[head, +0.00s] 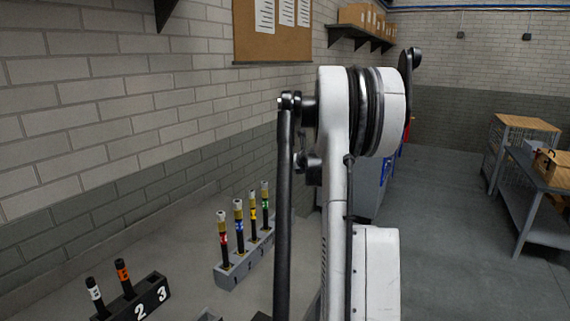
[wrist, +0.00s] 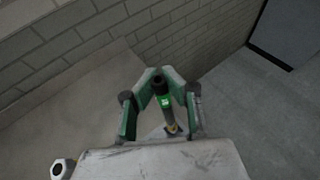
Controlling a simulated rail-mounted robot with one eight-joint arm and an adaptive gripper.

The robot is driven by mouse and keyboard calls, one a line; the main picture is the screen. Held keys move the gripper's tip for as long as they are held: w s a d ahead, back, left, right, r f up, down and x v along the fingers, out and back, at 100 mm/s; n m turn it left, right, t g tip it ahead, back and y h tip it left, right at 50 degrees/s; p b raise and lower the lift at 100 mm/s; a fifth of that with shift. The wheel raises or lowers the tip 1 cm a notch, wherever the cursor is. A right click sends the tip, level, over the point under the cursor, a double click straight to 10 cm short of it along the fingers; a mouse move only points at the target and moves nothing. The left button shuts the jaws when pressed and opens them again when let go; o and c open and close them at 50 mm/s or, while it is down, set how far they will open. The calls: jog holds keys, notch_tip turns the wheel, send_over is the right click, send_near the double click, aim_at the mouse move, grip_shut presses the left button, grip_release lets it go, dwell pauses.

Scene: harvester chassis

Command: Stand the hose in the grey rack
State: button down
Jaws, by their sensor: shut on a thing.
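My gripper (wrist: 161,84) shows in the wrist view, with green-sided fingers shut on a hose (wrist: 165,101). This hose has a black end, a green label and a brass-coloured part nearer my palm. In the head view I cannot make out my gripper or the held hose; my arm fills the middle. The grey rack (head: 228,281) stands on the bench by the wall in the head view. Several hoses stand upright in it, with red, blue, yellow and green bands and pale tops. My arm hides what lies just right of it.
A black rack (head: 160,291) numbered 2 and 3 holds a white-banded hose (head: 95,297) and an orange-banded hose (head: 123,276) at the lower left. A brick wall (head: 110,110) runs behind the bench. A work table (head: 545,180) stands far right, with open floor before it.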

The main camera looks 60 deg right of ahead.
aim_at(286, 178)
jog(key=shift+f+b, duration=2.3)
jog(key=shift+f, duration=1)
jog(key=c, duration=1.8)
grip_release()
jog(key=shift+c, duration=0.2)
jog(key=shift+s, duration=0.15)
jog(key=v, duration=1.1)
jog(key=shift+s+a+r, duration=0.15)
jog(key=shift+s+a, duration=0.15)
